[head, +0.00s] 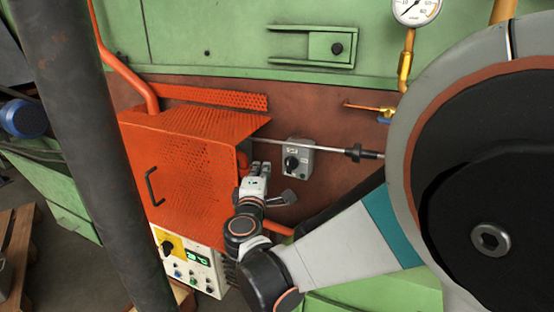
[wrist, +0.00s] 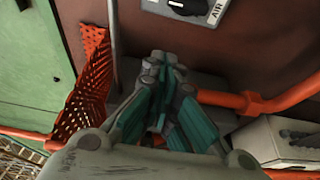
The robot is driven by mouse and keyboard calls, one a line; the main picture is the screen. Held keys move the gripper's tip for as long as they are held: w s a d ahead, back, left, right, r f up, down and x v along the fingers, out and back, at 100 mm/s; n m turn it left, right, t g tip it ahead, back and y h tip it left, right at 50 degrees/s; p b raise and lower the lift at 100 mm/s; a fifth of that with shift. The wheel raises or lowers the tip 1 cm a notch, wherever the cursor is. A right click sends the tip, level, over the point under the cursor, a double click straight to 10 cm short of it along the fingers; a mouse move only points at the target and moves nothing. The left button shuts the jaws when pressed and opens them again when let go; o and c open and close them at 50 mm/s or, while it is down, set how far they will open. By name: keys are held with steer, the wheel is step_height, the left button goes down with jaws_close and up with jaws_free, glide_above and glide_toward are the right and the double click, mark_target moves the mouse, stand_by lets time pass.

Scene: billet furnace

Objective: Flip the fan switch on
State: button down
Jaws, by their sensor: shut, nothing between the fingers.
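A grey switch box (head: 306,160) with a black rotary knob (head: 291,163) is mounted on the brown-red wall, right of the orange housing. In the wrist view the box (wrist: 222,20) is cut off at the top edge; its black knob (wrist: 188,6) shows beside a label reading "AIR". No label reading "fan" can be made out. My gripper (head: 260,167) is shut and empty, left of the box and close to the orange housing, apart from the knob. In the wrist view its closed fingertips (wrist: 160,65) are below the box.
The orange perforated housing (head: 190,160) stands close on the left. A thin metal rod (head: 325,150) runs beside the switch box. A control panel (head: 192,272) with a yellow-backed black switch (head: 167,247) is below the housing. An orange pipe (wrist: 265,102) crosses the wrist view.

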mark_target(290, 165)
steer(key=w+d+b, duration=0.1)
steer(key=d, duration=0.1)
steer(key=w+d, duration=0.1)
steer(key=w, duration=0.1)
steer(key=shift+w+d+b, duration=0.15)
steer(key=shift+d+b, duration=0.2)
steer(key=shift+b, duration=0.05)
